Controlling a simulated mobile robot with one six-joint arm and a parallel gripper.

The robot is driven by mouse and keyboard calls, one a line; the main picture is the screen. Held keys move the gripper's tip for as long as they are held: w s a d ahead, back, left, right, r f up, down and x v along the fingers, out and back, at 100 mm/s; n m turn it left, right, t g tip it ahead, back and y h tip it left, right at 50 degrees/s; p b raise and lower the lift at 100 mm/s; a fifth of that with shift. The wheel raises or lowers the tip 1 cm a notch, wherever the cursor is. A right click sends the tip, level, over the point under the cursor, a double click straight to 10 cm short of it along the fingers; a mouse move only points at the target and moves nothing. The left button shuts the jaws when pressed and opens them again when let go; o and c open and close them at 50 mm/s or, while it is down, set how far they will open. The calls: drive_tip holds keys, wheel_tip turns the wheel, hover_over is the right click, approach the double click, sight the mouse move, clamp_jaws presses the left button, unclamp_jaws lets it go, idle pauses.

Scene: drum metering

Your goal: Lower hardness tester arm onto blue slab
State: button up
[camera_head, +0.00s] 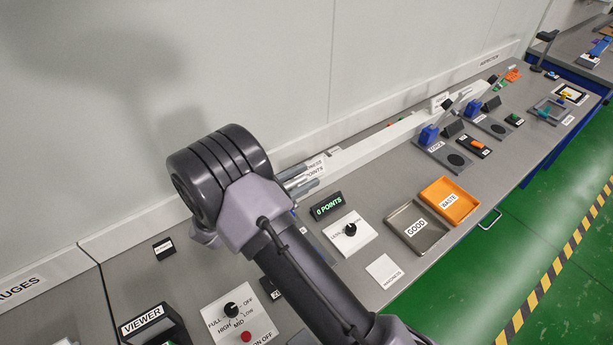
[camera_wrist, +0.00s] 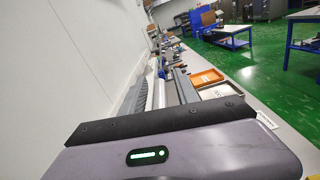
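The hardness tester is mostly hidden behind my arm in the head view. Its display (camera_head: 327,206) reads "0 POINTS" in green. Silver rods (camera_head: 298,182) stick out just right of my wrist joint; I cannot tell if they belong to the tester or my gripper. A white card labelled hardness (camera_head: 385,271) lies at the bench's front edge. I make out no blue slab and no tester arm. The wrist view shows a grey housing of mine with a black edge across the bottom.
A grey GOOD tray (camera_head: 394,212) and an orange WASTE tray (camera_head: 470,215) stand right of a white dial panel (camera_head: 349,235). Another dial panel (camera_head: 240,314) and a VIEWER box (camera_head: 150,326) are at the lower left. Force stands (camera_head: 440,156) are farther right. The wall runs close behind.

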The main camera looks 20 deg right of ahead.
drive_tip(key=shift+w+d, duration=0.2)
drive_tip(key=shift+d, duration=0.35)
drive_tip(key=shift+c, duration=0.3)
clamp_jaws()
idle(0.8)
